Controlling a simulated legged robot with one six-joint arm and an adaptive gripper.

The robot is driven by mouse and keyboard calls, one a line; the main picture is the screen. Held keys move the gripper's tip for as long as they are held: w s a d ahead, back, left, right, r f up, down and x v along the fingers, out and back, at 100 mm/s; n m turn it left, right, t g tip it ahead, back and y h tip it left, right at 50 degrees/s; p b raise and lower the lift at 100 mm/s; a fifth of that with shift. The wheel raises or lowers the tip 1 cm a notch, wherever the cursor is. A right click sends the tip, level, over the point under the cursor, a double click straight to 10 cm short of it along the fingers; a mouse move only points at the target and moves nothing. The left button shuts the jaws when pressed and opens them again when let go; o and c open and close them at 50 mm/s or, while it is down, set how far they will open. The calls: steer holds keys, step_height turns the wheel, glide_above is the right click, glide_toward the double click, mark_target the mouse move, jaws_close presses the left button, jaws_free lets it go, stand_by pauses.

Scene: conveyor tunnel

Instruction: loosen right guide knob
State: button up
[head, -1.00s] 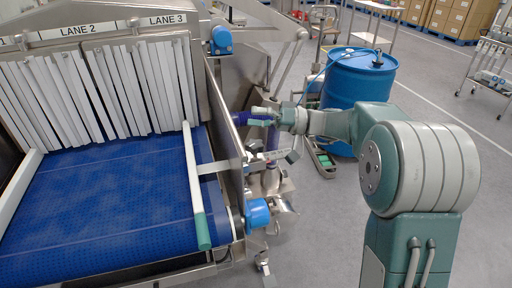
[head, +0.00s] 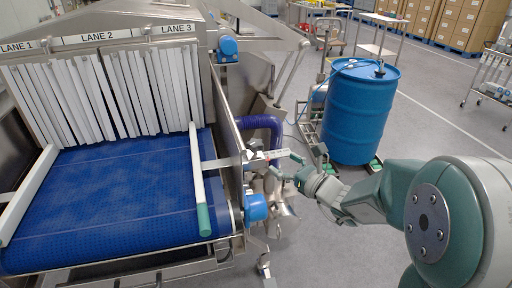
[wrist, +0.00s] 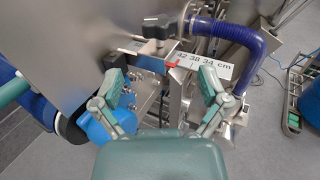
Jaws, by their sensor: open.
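The black right guide knob (wrist: 158,26) shows at the top of the wrist view, on a metal bracket above a white scale (wrist: 210,63) marked 42, 38, 34 cm with a red pointer. In the head view the scale (head: 266,156) sits beside the conveyor's right wall; the knob is too small there to make out surely. The right guide rail (head: 197,175) is a white bar with a green end. My gripper (wrist: 160,74) is open and empty, its fingers either side of the bracket in the picture, with the knob beyond the fingertips. It also shows in the head view (head: 284,165).
A blue motor-like cylinder (head: 256,207) lies below the scale, close to my gripper's left finger in the wrist view. A purple hose (wrist: 232,35) curves past on the right. A blue drum (head: 358,112) stands behind my arm.

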mark_target(261, 149)
steer(key=x, duration=1.1)
steer(key=shift+f, duration=0.1)
steer(key=c, duration=1.2)
